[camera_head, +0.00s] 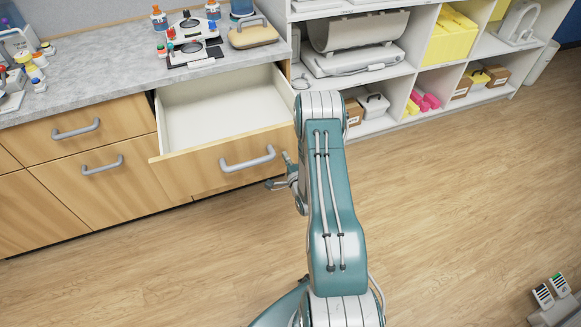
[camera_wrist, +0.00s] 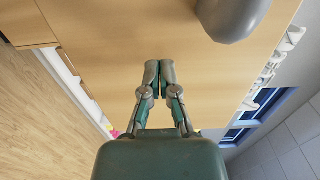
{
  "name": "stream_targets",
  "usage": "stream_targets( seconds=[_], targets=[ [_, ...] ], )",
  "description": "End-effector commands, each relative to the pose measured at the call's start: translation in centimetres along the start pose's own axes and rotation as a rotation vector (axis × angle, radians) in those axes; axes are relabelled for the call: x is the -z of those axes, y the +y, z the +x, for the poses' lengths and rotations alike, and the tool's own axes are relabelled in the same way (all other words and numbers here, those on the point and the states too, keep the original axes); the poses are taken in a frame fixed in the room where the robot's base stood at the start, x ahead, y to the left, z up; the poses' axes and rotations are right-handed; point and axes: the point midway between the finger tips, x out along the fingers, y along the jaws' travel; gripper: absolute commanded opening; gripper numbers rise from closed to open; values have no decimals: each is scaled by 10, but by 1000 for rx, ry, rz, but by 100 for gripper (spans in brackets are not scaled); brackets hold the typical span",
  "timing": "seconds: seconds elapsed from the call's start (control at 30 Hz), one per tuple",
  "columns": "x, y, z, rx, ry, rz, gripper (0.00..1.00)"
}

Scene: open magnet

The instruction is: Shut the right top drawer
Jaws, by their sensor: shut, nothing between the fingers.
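The right top drawer is pulled well open; its wooden front (camera_head: 200,170) stands out from the cabinet and its white inside is empty. A grey bar handle (camera_head: 248,159) is on that front. In the wrist view the drawer front (camera_wrist: 110,35) fills much of the picture, with part of the grey handle (camera_wrist: 232,15) at the top. My gripper (camera_wrist: 160,66) has its fingers together and empty, pointing at the wooden front beside the handle. Whether the tips touch the wood I cannot tell. In the head view my arm partly hides the gripper, right of the handle.
The grey countertop (camera_head: 100,75) above holds a microscope-like device, bottles and a tan case (camera_head: 253,35). Closed drawers (camera_head: 75,128) are at the left. White shelves (camera_head: 400,80) with boxes stand at the right. The wooden floor (camera_head: 450,190) is clear in front.

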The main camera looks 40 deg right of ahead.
Motion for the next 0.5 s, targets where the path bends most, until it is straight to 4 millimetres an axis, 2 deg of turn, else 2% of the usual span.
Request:
stream_targets(
  seconds=[0.13, 0.5],
  targets=[
    [0, 0, 8, 0, -1, 1, 0],
    [0, 0, 9, -1, -1, 1, 0]
  ],
)
